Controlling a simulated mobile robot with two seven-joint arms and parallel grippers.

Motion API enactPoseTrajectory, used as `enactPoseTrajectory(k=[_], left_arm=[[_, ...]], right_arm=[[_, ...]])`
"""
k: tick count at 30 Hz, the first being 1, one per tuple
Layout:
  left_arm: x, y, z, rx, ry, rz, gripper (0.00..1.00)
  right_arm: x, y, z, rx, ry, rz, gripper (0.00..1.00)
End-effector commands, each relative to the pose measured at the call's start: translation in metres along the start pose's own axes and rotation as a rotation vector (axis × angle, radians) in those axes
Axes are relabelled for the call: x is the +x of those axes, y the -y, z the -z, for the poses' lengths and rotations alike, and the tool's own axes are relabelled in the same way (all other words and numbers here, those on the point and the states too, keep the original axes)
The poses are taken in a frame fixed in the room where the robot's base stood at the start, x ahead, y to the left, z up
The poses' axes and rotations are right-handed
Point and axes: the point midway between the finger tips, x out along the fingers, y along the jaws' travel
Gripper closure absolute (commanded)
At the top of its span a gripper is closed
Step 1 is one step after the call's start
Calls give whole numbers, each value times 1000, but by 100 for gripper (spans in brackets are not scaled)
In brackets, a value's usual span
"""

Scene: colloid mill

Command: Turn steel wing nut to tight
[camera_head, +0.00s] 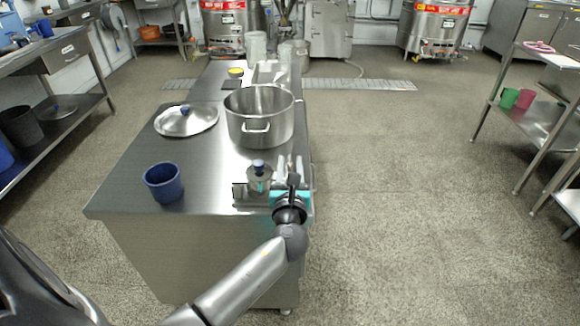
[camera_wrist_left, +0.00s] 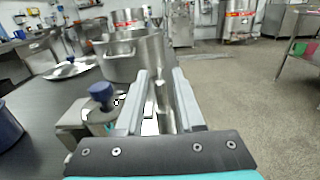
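A small steel machine (camera_head: 260,180) with a blue knob stands on the near right corner of the steel table. It also shows in the left wrist view (camera_wrist_left: 102,118), left of my fingers. My left gripper (camera_head: 290,166) is over the table's right edge, just right of the machine. Its two grey fingers point forward and stand apart in the left wrist view (camera_wrist_left: 160,82). A bright metal part shows between or behind them; I cannot tell whether they touch it. I cannot make out the steel wing nut. My right gripper is not in view.
The steel table (camera_head: 125,190) holds a blue cup (camera_head: 163,183), a large steel pot (camera_head: 259,120) and a round lid (camera_head: 187,121). A steel rack (camera_head: 540,120) with green and pink cups stands at the right. The floor right of the table is clear.

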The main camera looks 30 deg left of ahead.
Motion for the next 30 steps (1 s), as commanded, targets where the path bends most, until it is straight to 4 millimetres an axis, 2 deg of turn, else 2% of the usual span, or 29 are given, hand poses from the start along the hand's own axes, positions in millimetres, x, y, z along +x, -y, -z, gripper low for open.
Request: enactPoseTrajectory(k=[10,20,30], left_arm=[[3,0,0,0,1,0,64],[3,0,0,0,0,0,100],[2,0,0,0,0,0,100]], right_arm=[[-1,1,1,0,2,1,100],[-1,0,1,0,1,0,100],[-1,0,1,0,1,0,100]])
